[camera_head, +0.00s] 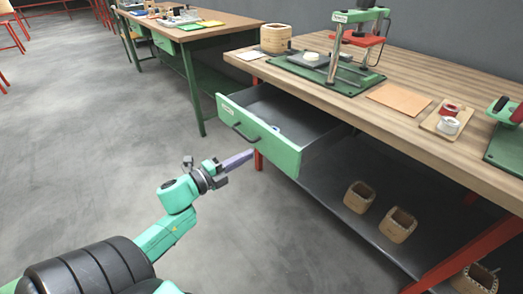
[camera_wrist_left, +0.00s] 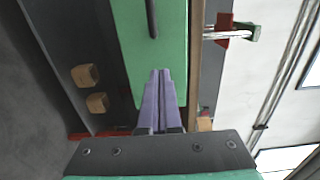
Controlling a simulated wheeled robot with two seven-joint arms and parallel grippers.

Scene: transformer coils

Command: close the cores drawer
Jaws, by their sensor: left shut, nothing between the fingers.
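The cores drawer (camera_head: 262,132) stands pulled out from under the wooden workbench, with a green front and a dark handle (camera_head: 243,133). My left gripper (camera_head: 248,154) is shut and empty, just in front of the drawer front below the handle. In the left wrist view, the purple fingers (camera_wrist_left: 161,75) lie together over the green drawer front (camera_wrist_left: 165,50), and the handle (camera_wrist_left: 151,18) is beyond the tips. I cannot tell whether the tips touch the front. My right gripper is out of view.
The workbench top (camera_head: 430,75) holds a green press (camera_head: 330,65), a round wooden box (camera_head: 275,38) and a tray with rolls (camera_head: 448,120). Several wooden cores, one of them here (camera_head: 359,196), stand on the lower shelf. The floor (camera_head: 100,150) left of the drawer is clear.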

